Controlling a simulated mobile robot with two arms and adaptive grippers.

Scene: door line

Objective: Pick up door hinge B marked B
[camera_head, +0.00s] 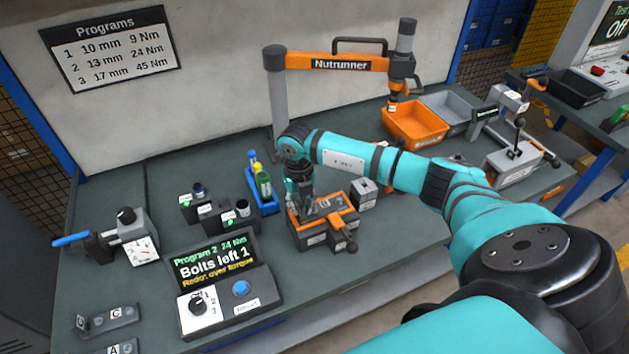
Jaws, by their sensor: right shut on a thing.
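My right gripper (305,207) points down into an orange-edged fixture (318,236) in the middle of the bench. It is shut on a dark grey part in the fixture, which looks like a door hinge. My fingers cover most of this part, and no B mark can be read on it. A grey hinge marked C (100,321) lies at the front left of the bench. A hinge marked A (118,348) lies in front of it, partly cut off by the picture's edge. My left gripper is not in view.
A control box (225,285) reading "Bolts left 1" stands left of the fixture. Behind it are dark socket holders (215,208) and a blue bottle rack (262,195). A small grey block (364,192) is close right of the fixture. The nutrunner (392,75) hangs behind.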

